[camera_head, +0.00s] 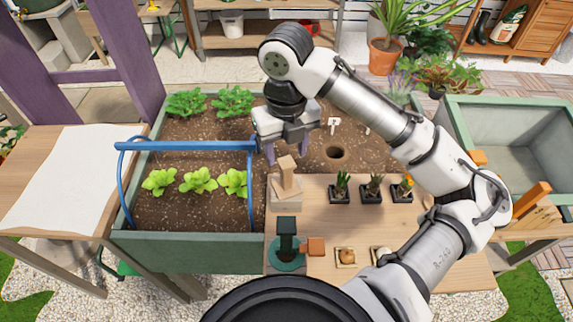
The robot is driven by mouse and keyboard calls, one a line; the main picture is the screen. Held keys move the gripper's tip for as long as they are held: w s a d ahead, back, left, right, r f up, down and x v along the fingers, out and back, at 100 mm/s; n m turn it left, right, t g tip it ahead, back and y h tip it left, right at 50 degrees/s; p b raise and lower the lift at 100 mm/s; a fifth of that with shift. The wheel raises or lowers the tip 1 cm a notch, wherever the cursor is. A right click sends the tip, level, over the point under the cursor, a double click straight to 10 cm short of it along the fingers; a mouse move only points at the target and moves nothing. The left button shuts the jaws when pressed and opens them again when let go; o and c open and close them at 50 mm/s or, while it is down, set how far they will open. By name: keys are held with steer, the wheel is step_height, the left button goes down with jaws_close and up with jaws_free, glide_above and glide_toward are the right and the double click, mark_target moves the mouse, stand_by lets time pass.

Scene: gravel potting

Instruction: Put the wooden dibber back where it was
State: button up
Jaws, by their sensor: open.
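The wooden dibber (287,174) appears to stand upright in a pale wooden block (285,195) at the left end of the wooden work board. Its lower part is hidden in or behind the block. My gripper (287,153) is open just above and behind the dibber's top in the picture, its purple fingers spread to left and right. I see nothing held between the fingers. I cannot tell whether a finger touches the dibber.
A round hole (335,153) is in the bed's soil. Small black pots (371,190) with plants stand to the right on the board (320,215). A dark green tool on a round base (287,252) is in front. A blue hoop frame (185,145) stands left over seedlings.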

steer(key=shift+r, duration=1.4)
steer(key=shift+d, duration=0.15)
